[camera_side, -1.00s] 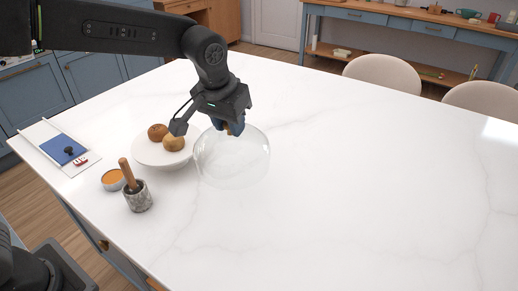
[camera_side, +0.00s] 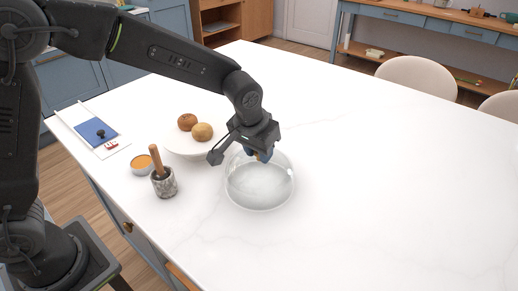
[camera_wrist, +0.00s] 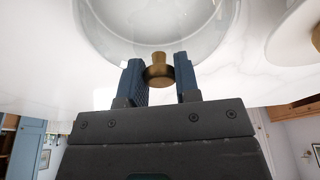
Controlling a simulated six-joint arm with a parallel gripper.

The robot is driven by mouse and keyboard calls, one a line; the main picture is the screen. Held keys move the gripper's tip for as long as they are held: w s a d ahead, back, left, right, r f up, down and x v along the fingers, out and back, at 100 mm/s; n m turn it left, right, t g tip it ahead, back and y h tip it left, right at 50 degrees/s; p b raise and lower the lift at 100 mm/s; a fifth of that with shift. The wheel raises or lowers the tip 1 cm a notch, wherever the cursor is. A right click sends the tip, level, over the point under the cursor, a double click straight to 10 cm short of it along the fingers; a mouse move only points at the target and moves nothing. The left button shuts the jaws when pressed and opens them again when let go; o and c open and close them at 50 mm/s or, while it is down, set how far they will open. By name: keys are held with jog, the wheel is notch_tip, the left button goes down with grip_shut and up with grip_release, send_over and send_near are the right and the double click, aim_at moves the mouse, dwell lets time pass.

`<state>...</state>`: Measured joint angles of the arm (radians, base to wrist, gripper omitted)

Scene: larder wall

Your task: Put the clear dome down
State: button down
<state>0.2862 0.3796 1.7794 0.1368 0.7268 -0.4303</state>
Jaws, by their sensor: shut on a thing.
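The clear dome (camera_side: 259,188) is a glass bell with a brass knob (camera_wrist: 158,70) on top. My gripper (camera_side: 259,154) is shut on the knob, with a blue finger on either side of it in the wrist view (camera_wrist: 161,82). The dome hangs upright below the fingers, open side down, over the white marble counter. It is in front and to the right of the white dish in the side view. I cannot tell whether its rim touches the counter.
The white dish (camera_side: 183,150) holds two round brown buns (camera_side: 202,131). A stone mortar with a wooden pestle (camera_side: 164,182) and an orange-filled bowl (camera_side: 142,164) stand to the left. A white board with a blue pad (camera_side: 95,131) lies farther left. The counter's right side is clear.

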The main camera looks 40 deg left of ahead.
jog(key=c, duration=0.8)
grip_release()
jog(key=shift+f, duration=0.1)
jog(key=shift+c, duration=0.2)
jog(key=v, duration=1.2)
jog(key=shift+r, duration=0.25)
jog(key=s+a+t, duration=0.1)
jog(key=s+a, duration=0.4)
jog(key=s, duration=0.5)
jog(key=s+a+t, duration=0.1)
jog(key=s+a, duration=0.5)
jog(key=s, duration=0.4)
jog(key=shift+a+f+m, duration=0.3)
jog(key=shift+f, duration=0.1)
jog(key=shift+s, duration=0.15)
